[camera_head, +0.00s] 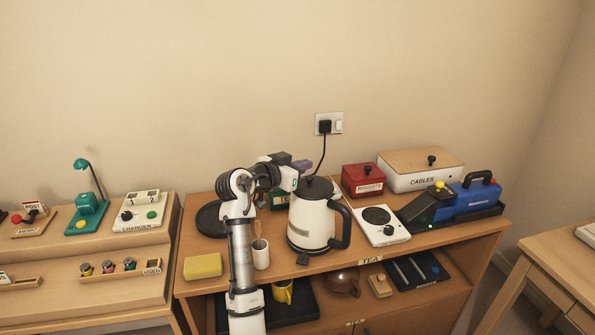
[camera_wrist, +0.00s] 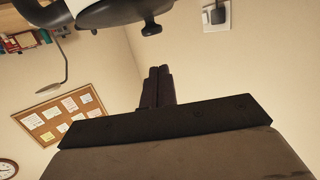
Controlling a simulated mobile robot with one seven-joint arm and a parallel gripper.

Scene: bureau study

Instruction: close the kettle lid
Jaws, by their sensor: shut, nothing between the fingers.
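The white kettle (camera_head: 311,222) stands upright on the wooden cabinet, its black handle (camera_head: 343,225) on the right. Its dark lid (camera_head: 318,188) is over the top; I cannot tell whether it is fully seated. In the wrist view the lid (camera_wrist: 115,14) and its knob (camera_wrist: 151,28) show at the top edge, beside a bit of white kettle body. My gripper (camera_head: 301,164) is above and slightly left of the lid, apart from it. Its fingers (camera_wrist: 159,72) are together and empty in the wrist view.
The wall socket (camera_head: 329,124) has a black plug and a cord running down behind the kettle. A white hot plate (camera_head: 384,236) and red box (camera_head: 363,180) stand to the right. A white mug (camera_head: 261,257) and yellow sponge (camera_head: 203,266) are at the left front.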

